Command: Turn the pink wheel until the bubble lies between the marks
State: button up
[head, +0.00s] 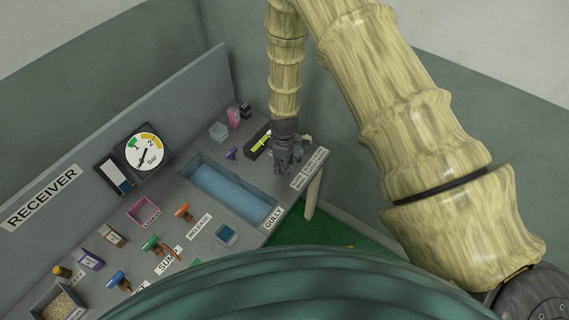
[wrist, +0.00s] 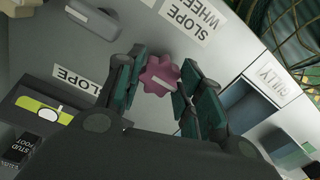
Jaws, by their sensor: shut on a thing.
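The pink wheel (wrist: 160,74) is a lobed knob with a pale line on it, seen in the wrist view between the two fingers of my gripper (wrist: 162,68). My gripper is shut on it. In the head view my gripper (head: 284,162) points down at the back right end of the bench and hides the wheel. The level (wrist: 42,109) lies left of the wheel in the wrist view, a dark housing with a yellow-green vial. A pale bubble shows right of the vial's middle; its place between the marks is too small to tell. The level also shows in the head view (head: 258,146).
A "SLOPE WHEEL" label (wrist: 196,22) lies beside the wheel. A grey bar-shaped piece (wrist: 94,17) stands on the panel. The blue gully trough (head: 228,188) is left of my gripper.

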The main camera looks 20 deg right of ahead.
jog(key=shift+w, duration=0.1)
jog(key=m+b, duration=0.1)
jog(key=m, duration=0.3)
jog(key=shift+m, duration=0.4)
jog(key=m+b, duration=0.1)
jog(key=m, duration=0.4)
jog(key=shift+m, duration=0.3)
jog(key=m, duration=0.4)
jog(key=shift+b, duration=0.4)
jog(key=shift+w+r+m, duration=0.1)
jog(key=shift+m, duration=2.4)
jog(key=o, duration=0.9)
jog(key=shift+o, duration=0.6)
